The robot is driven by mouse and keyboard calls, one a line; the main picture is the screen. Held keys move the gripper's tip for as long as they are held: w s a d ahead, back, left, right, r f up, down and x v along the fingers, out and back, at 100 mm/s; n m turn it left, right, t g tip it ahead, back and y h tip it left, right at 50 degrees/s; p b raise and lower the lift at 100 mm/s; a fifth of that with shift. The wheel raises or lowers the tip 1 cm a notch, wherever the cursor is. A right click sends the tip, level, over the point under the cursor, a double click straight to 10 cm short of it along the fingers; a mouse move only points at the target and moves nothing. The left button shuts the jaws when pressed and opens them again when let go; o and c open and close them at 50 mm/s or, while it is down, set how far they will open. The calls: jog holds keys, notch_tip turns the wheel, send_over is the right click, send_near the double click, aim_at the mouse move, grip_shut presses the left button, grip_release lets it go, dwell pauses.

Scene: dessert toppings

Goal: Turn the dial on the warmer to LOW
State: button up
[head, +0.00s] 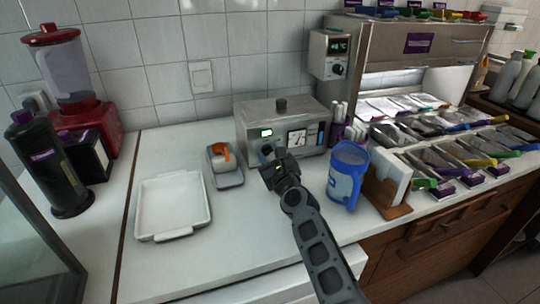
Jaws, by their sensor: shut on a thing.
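The warmer, a silver box (250,119), stands against the tiled wall with a dark knob on its lid. Its front has a small green-lit display (266,133) and a white panel with a dark pointer (297,138). My gripper (270,160) is at the lower left of this front, shut on the dial (266,149). The gripper hides most of the dial. Its markings and setting are too small to read.
A white tray (147,206) and a small grey tray (229,181) with an orange-and-white container lie left. A blue pitcher (342,186) and a napkin holder (387,199) stand close right of my arm. A control box (323,68) hangs above. The counter front is clear.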

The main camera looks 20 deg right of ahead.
jog(key=n, duration=0.4)
jog(key=shift+a+f+n, duration=0.1)
jog(key=shift+n, duration=0.2)
dwell(0.3)
jog(key=o, duration=1)
jog(key=shift+o, duration=0.2)
jog(key=s+p, duration=0.2)
jog(key=s, duration=0.4)
jog(key=shift+s+p, duration=0.25)
jog(key=shift+p, duration=0.05)
jog(key=shift+s, duration=0.65)
